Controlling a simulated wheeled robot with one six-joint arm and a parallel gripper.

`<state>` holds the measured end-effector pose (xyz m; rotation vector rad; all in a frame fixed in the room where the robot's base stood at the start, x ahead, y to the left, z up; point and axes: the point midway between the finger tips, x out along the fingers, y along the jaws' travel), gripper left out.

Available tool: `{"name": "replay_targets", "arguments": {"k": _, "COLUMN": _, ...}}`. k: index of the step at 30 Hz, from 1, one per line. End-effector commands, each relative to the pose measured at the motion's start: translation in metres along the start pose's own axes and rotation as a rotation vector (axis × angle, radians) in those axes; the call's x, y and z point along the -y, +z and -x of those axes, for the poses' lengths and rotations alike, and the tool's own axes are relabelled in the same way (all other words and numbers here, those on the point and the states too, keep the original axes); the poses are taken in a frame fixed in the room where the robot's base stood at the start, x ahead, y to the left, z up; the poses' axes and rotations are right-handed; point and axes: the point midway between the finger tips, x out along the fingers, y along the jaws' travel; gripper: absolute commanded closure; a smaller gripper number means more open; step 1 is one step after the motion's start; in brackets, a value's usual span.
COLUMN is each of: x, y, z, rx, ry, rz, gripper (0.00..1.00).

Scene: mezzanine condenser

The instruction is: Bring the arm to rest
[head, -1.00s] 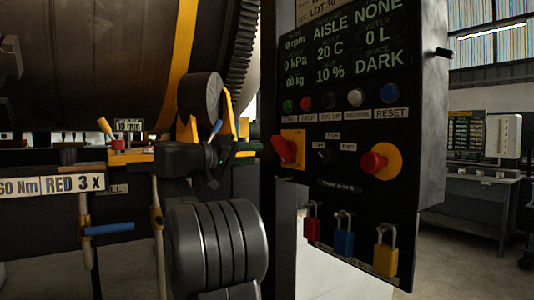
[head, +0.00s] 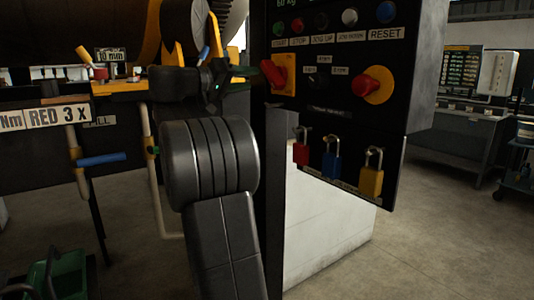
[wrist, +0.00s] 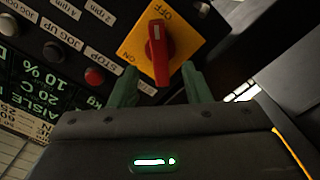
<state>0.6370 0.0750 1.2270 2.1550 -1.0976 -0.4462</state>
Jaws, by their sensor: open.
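My gripper (head: 250,74) is open in front of the dark control panel, just left of the red rotary switch (head: 275,73) on its yellow plate. In the wrist view the two green fingers of my gripper (wrist: 160,78) stand apart, one on each side of the lower end of the red switch handle (wrist: 157,48). The fingers look empty; whether either touches the handle I cannot tell. An OFF mark shows on the yellow plate (wrist: 181,38). In the head view my arm rises from the bottom middle and bends at the gripper.
The panel (head: 330,115) carries a red emergency button (head: 368,84) and red (head: 301,152), blue (head: 331,165) and yellow (head: 371,180) padlocks. A drum stands behind at upper left. A green crate (head: 65,280) lies at lower left. Floor at right is open before a grey bench (head: 455,155).

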Motion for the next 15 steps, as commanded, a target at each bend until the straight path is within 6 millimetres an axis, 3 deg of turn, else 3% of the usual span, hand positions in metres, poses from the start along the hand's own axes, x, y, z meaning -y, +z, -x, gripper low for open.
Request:
{"name": "replay_targets", "arguments": {"k": 7, "x": 0.0, "y": 0.001, "z": -0.051, "rx": 0.003, "ry": 0.003, "rz": 0.0, "gripper": 0.56}}
{"name": "replay_targets", "arguments": {"k": 15, "x": -0.001, "y": 0.0, "z": -0.085, "rx": 0.0, "ry": 0.002, "rz": 0.0, "gripper": 0.56}}
